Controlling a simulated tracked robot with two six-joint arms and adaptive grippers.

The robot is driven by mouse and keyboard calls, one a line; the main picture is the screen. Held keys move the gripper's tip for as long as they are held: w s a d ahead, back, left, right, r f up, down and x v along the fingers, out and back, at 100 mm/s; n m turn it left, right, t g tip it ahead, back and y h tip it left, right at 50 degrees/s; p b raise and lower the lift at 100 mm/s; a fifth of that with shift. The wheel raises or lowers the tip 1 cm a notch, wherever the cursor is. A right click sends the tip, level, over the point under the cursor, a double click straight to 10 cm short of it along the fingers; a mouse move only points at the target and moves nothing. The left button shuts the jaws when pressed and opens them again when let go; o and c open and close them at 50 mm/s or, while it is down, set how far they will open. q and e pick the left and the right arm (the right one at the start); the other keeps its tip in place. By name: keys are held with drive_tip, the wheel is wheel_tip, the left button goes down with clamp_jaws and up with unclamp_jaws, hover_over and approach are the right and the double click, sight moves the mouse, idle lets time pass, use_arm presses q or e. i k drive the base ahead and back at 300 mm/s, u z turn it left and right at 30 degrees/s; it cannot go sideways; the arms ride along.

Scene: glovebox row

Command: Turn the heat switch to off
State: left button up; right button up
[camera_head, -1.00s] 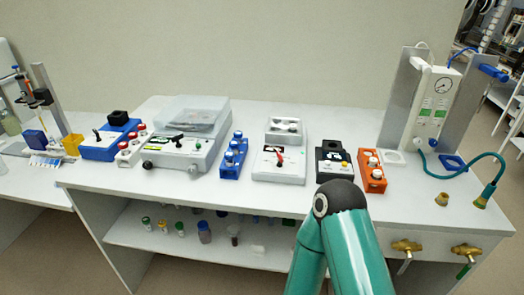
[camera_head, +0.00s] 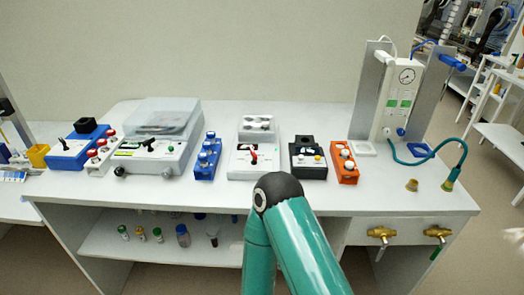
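Several devices with switches stand on the white bench; I cannot read which one is marked heat. A white box (camera_head: 240,171) carries a red lever (camera_head: 254,155). A blue box (camera_head: 72,159) at the left has a black lever (camera_head: 64,143). A larger grey device (camera_head: 150,164) with a clear lid has a black handle (camera_head: 148,143) on its front. A black box (camera_head: 308,170) has small knobs on top. One of my teal arms rises from the bottom centre, its dark joint in front of the bench edge. Neither gripper shows.
A blue rack (camera_head: 206,168) and an orange rack (camera_head: 343,174) hold white-capped vials beside the boxes. A gauge unit (camera_head: 398,105) with a teal hose (camera_head: 458,160) stands at the right. Brass valves (camera_head: 381,234) sit on the bench front. Bottles (camera_head: 183,236) stand on the lower shelf.

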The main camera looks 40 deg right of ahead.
sight(254, 156)
drive_tip(key=z, duration=0.05)
drive_tip(key=k, duration=1)
drive_tip(key=z, duration=0.45)
drive_tip(key=i, duration=0.75)
